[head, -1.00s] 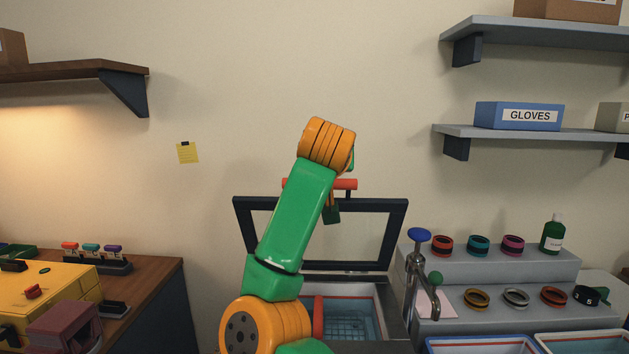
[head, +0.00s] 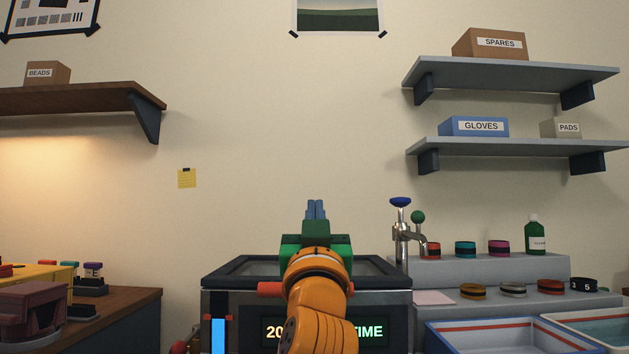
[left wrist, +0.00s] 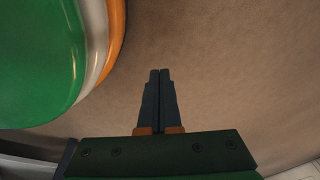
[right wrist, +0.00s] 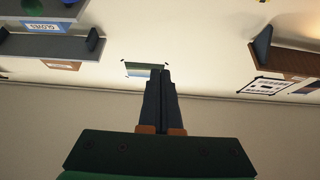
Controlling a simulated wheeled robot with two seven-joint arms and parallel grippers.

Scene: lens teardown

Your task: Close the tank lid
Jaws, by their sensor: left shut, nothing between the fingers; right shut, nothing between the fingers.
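The tank (head: 243,308) stands in the middle of the head view, with a lit display on its front. Its dark-framed lid (head: 224,271) lies flat over the tank's top. The lid's red handle (head: 270,289) shows at the front edge, partly hidden by my right arm. My right gripper (head: 316,204) is shut and empty, pointing away over the lid. Whether it touches the lid I cannot tell. It also shows shut in the right wrist view (right wrist: 165,72). My left gripper (left wrist: 159,73) is shut and empty in the left wrist view, facing a plain brownish surface.
A tap (head: 402,235) stands right of the tank, by a grey stepped rack (head: 475,270) with several rings and a green bottle (head: 532,236). Trays (head: 480,340) sit at front right. A wooden bench (head: 135,300) is at left. Shelves hang above on both sides.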

